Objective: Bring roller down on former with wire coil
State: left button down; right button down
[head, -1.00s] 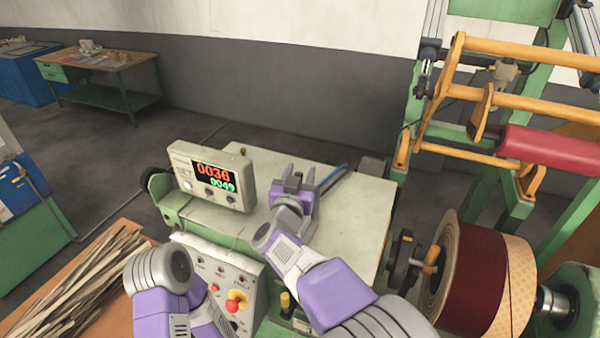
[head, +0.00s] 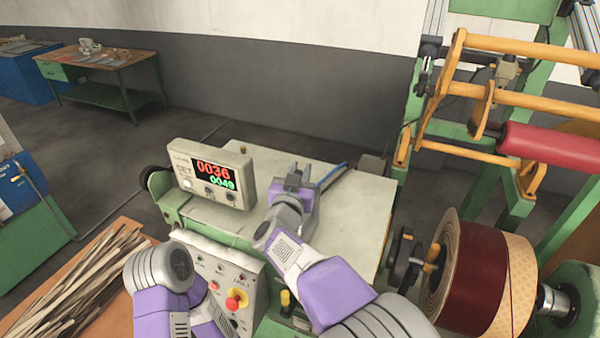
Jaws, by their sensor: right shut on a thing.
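The red roller (head: 548,148) hangs in the orange and green frame at the right, above and apart from the former. The former with the dark red wire coil (head: 472,278) and a tan patterned band (head: 520,285) sits on a shaft at lower right. My right gripper (head: 292,182) is over the pale machine top, well left of the roller and former. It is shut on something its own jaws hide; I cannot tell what. My left arm shows at the bottom left, but its gripper is out of view.
A counter box (head: 212,172) with a lit display stands left of my right gripper. A control panel (head: 225,280) with a red knob is below it. Wooden strips (head: 80,285) lie at lower left. The machine top (head: 350,215) is mostly clear.

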jog(key=s+a+n+t+b, duration=0.1)
jog(key=s+t+b, duration=0.4)
jog(key=b, duration=0.9)
jog(key=shift+s+a+r+n+t+b, duration=0.2)
jog(key=shift+s+a+n+t+b, duration=0.25)
jog(key=shift+t, duration=0.55)
jog(key=c, duration=1)
grip_release()
jog(key=s, duration=0.8)
jog(key=s+a, duration=0.1)
jog(key=s, duration=0.4)
jog(key=shift+f, duration=0.3)
